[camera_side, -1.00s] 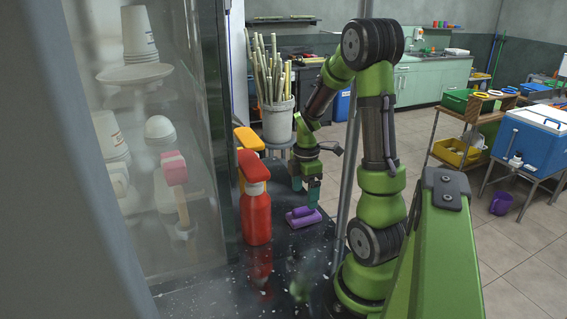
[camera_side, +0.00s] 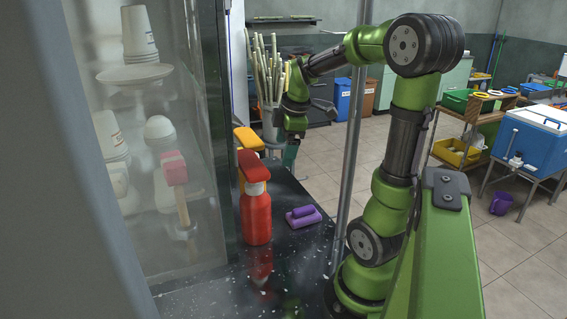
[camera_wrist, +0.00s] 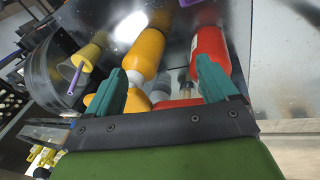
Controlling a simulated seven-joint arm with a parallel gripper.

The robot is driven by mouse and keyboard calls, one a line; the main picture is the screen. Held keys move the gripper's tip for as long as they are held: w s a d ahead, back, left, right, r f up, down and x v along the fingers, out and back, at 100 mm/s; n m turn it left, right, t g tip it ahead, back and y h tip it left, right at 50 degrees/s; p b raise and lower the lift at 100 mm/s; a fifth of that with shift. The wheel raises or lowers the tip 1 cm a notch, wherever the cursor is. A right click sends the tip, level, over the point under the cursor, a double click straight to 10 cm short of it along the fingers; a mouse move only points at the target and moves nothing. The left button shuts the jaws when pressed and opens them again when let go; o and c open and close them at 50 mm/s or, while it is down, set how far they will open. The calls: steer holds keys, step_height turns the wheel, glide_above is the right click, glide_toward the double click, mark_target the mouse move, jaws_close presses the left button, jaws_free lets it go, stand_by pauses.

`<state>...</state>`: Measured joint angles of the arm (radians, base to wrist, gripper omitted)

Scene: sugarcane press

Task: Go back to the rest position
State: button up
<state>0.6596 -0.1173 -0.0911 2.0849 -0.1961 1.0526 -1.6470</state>
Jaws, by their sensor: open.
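My gripper (camera_side: 290,155) is raised above the back of the dark counter (camera_side: 315,245). In the wrist view its two teal fingers (camera_wrist: 163,70) stand wide apart with nothing held between them. A purple block-like object (camera_side: 303,216) lies on the counter, below and to the right of my gripper and apart from it. A red spray bottle (camera_side: 256,210) and an orange one (camera_side: 248,142) stand upright to its left. In the wrist view the orange bottle (camera_wrist: 144,52) and the red bottle (camera_wrist: 208,50) show beyond the fingers.
A glass panel (camera_side: 170,220) borders the counter on the left, with cups and a red-headed mallet (camera_side: 174,170) behind it. A bucket of cane stalks (camera_side: 268,120) stands close behind my gripper. A thin metal post (camera_side: 351,150) rises right of the counter. The counter front is clear.

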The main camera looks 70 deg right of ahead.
steer(key=a+r+m, duration=0.1)
steer(key=a+m, duration=0.1)
steer(key=a, duration=0.1)
steer(key=a+r+m+t+y, duration=0.1)
steer(key=a+m, duration=0.1)
steer(key=a, duration=0.2)
steer(key=a+r+m+t, duration=0.1)
steer(key=a, duration=0.3)
steer(key=shift+w+r+m, duration=0.15)
steer(key=shift+w+m, duration=0.15)
steer(key=shift+m, duration=0.1)
steer(key=s+a+m+t+y, duration=0.2)
steer(key=s+a+m, duration=0.1)
steer(key=a, duration=1.1)
steer(key=shift+a+m, duration=0.35)
steer(key=shift+m, duration=0.55)
steer(key=shift+o, duration=0.3)
